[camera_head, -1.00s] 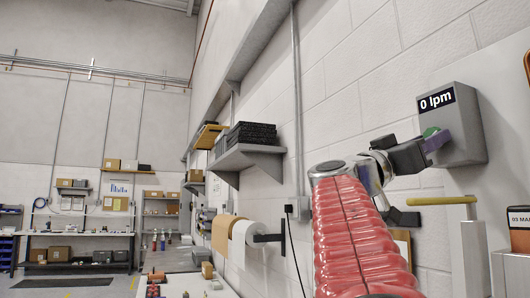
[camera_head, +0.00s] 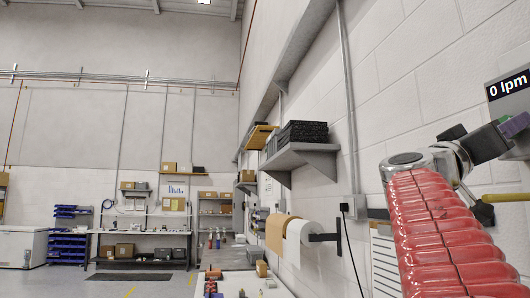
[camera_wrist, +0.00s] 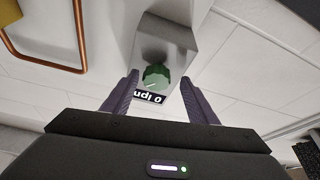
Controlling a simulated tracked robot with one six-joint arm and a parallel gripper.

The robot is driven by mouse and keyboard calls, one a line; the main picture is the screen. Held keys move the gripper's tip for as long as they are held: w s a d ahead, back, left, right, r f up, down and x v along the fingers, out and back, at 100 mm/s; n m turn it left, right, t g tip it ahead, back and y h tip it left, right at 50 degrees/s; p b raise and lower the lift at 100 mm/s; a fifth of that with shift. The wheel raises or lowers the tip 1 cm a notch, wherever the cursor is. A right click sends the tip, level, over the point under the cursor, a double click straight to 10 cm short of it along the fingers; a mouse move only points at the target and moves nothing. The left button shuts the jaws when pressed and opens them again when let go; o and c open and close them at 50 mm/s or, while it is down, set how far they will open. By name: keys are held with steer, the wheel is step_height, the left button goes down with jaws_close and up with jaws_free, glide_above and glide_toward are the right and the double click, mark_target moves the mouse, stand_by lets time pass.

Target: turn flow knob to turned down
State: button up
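The flow knob (camera_wrist: 155,76) is green and round with a pale mark, on the face of a grey wall box (camera_wrist: 165,38). A black label reading "0 lpm" shows upside down beside it in the wrist view. My gripper (camera_wrist: 159,79) is open, with one purple finger on each side of the knob and visible gaps between. Whether the fingertips reach to the knob's depth is hard to tell. In the head view the box (camera_head: 493,78) is cut off at the right edge.
A copper-coloured pipe loop (camera_wrist: 45,58) is fixed left of the box in the wrist view. A yellow handle (camera_head: 495,197) lies below my gripper in the head view. A wall shelf (camera_head: 303,152) and paper roll (camera_head: 300,240) are left of my arm.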

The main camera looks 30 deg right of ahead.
steer(key=shift+a, duration=0.15)
steer(key=w+a, duration=0.4)
steer(key=a, duration=0.8)
steer(key=shift+f, duration=0.25)
stand_by(0.3)
steer(key=shift+a, duration=0.1)
